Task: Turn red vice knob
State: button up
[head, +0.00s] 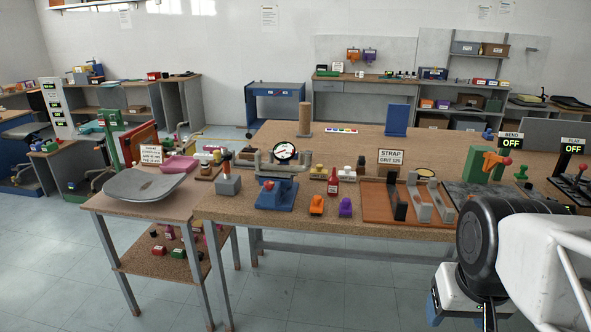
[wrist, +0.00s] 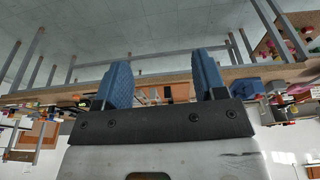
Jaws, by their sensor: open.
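I cannot tell for sure which part is the red vice knob. A low blue device (head: 277,198) with a small red part (head: 268,185) on top sits near the front edge of the long table in the head view. A green block (head: 484,166) with an orange lever and a red ball knob (head: 507,161) stands further right. My gripper (head: 434,306) hangs at the lower right, in front of the table and apart from both, partly hidden by my arm. In the wrist view its blue fingers (wrist: 163,78) are spread with nothing between them.
A side table with a grey pan (head: 143,188) stands at left. The floor in front (head: 330,295) is clear.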

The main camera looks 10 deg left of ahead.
jog(key=w+a+r+n, duration=0.3)
jog(key=w, duration=0.6)
jog(key=w+a+r+n, duration=0.2)
jog(key=w+a+r, duration=0.15)
jog(key=w, duration=0.65)
jog(key=n+g, duration=0.3)
jog(key=n, duration=1.1)
send_over(269, 183)
notch_tip(269, 183, down, 12)
jog(key=shift+w+a+r, duration=0.1)
jog(key=shift+w, duration=0.05)
jog(key=shift+f, duration=3.95)
